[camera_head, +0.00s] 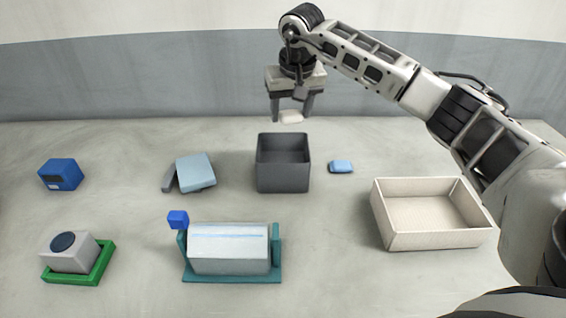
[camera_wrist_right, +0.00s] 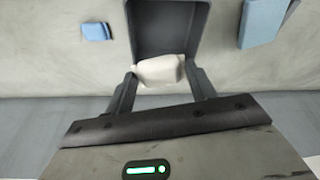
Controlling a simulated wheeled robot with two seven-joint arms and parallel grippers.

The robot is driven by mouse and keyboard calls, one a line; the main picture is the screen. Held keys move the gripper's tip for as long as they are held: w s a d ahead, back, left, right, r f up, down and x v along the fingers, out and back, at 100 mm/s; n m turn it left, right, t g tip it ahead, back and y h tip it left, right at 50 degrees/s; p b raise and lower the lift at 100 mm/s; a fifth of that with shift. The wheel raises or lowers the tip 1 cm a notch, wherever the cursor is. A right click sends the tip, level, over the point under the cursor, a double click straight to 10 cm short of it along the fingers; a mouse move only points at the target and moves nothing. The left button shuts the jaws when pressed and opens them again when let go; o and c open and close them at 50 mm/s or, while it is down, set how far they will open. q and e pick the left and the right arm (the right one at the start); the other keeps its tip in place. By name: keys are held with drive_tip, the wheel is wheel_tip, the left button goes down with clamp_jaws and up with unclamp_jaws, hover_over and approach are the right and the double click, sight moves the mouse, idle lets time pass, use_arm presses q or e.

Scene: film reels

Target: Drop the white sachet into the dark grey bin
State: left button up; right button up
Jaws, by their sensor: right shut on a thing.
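The white sachet (camera_head: 291,117) is held between the fingers of my right gripper (camera_head: 291,118), up in the air near the back of the table. In the right wrist view the sachet (camera_wrist_right: 158,70) sits between the two fingertips (camera_wrist_right: 160,78) and overlaps the near edge of the bin's opening. The dark grey bin (camera_head: 283,178) stands upright on the table, below the gripper in the head view; its visible inside looks empty. The bin (camera_wrist_right: 205,20) also shows in the right wrist view. My left gripper is not in view.
A cream tray (camera_head: 437,240) stands at the right. A small blue packet (camera_head: 341,167) lies right of the bin. Light blue and grey blocks (camera_head: 196,172), a dark blue box (camera_head: 61,175), a green-based device (camera_head: 78,275) and a teal-framed machine (camera_head: 230,279) stand at the left.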

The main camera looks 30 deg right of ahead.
drive_tip(key=shift+f+b, duration=0.95)
drive_tip(key=shift+f, duration=0.55)
drive_tip(key=o, duration=1)
drive_tip(key=shift+r, duration=0.1)
drive_tip(key=shift+o, duration=0.2)
drive_tip(key=v, duration=1.6)
drive_tip(key=shift+b, duration=0.4)
